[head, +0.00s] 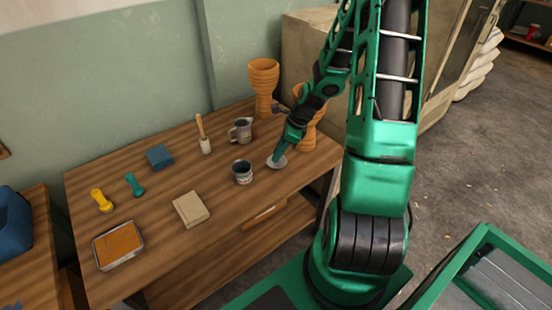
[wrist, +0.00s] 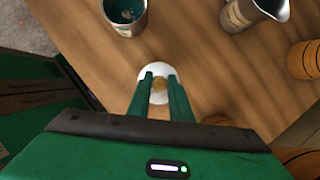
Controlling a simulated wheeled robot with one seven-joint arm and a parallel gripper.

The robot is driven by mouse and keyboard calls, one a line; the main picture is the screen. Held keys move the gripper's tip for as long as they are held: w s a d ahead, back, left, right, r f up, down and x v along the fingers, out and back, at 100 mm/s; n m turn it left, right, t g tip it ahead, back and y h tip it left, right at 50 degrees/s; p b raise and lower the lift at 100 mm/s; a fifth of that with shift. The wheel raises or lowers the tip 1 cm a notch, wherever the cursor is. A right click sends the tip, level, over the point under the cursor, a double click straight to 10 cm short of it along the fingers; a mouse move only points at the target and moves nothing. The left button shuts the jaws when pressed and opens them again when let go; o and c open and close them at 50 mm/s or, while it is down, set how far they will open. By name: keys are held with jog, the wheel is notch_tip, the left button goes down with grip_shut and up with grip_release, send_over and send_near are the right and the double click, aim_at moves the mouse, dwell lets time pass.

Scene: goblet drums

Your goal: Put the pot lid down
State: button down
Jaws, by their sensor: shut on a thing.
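The pot lid (head: 277,163) is a small pale disc at the right front of the wooden table (head: 160,215). In the wrist view the lid (wrist: 148,70) is white and round with a tan knob. My gripper (wrist: 159,92) is shut on that knob from above, and its fingers hide part of the lid. It also shows in the head view (head: 280,155). The lid is at or just above the tabletop; I cannot tell whether it touches. A grey metal cup (head: 242,173) stands just left of the lid, apart from it, and shows in the wrist view (wrist: 126,14).
A metal pitcher (head: 240,131) and a brush (head: 204,140) stand behind the cup. Orange goblet drums (head: 263,85) stand at the back right, one close by my arm. A beige block (head: 191,209), a blue block (head: 159,157) and an orange-filled tray (head: 118,246) lie left.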

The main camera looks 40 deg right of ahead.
notch_tip(320, 180, down, 3)
jog(key=shift+r, duration=0.1)
jog(key=c, duration=1.6)
grip_release()
jog(key=v, duration=1.2)
jog(key=s+a+r+n+g+h, duration=0.1)
jog(key=s+a+r+n, duration=0.1)
jog(key=s+r+n, duration=0.3)
jog(key=s+a+r+n+g+h, duration=0.1)
jog(key=s+a+r+n, duration=0.1)
jog(key=s+r+n, duration=0.3)
jog(key=s+a+r+n+g+h, duration=0.1)
jog(key=s+a+r+n, duration=0.2)
jog(key=s+n, duration=0.7)
jog(key=shift+s+r, duration=0.35)
jog(key=shift+s, duration=0.5)
jog(key=shift+s+r, duration=0.35)
jog(key=shift+s, duration=0.5)
jog(key=shift+s+r, duration=0.4)
jog(key=shift+s, duration=0.45)
